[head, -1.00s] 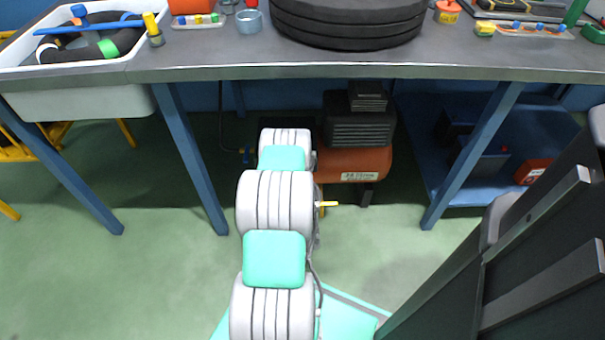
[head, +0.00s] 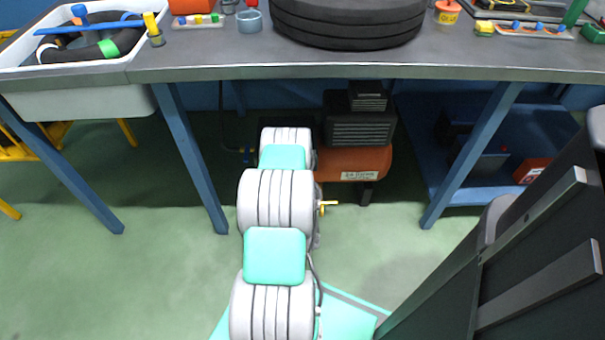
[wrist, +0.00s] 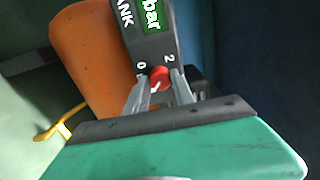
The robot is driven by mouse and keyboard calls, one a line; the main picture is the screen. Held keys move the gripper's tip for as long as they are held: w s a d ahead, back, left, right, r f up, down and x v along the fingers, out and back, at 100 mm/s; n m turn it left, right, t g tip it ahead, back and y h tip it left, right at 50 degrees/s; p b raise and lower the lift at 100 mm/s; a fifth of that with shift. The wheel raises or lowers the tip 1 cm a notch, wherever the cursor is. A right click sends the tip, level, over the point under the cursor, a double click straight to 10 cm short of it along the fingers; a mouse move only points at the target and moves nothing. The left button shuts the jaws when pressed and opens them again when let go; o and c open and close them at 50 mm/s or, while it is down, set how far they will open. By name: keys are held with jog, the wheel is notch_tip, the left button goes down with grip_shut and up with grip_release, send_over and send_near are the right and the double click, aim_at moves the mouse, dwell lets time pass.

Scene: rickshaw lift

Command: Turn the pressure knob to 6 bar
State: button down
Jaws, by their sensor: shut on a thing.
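The red pressure knob (wrist: 158,76) shows in the wrist view, low on a dark panel (wrist: 150,45) with the marks "0" and "2" beside it. A green display reading "bar" is on the panel above it; its number is out of the picture. My gripper (wrist: 160,84) is shut on the knob, one finger on each side. A pale pointer line shows on the knob, but the value it marks cannot be told. The orange compressor tank (wrist: 90,55) is behind the panel. In the head view the compressor (head: 360,130) stands under the bench, and my arm hides the knob and gripper.
Blue bench legs (head: 190,155) stand on either side. A blue shelf (head: 465,188) is at the right.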

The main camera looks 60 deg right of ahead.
jog(key=c, duration=1.1)
grip_release()
jog(key=p+v, duration=0.1)
jog(key=v, duration=0.6)
jog(key=shift+s+a, duration=0.15)
jog(key=shift+a, duration=0.25)
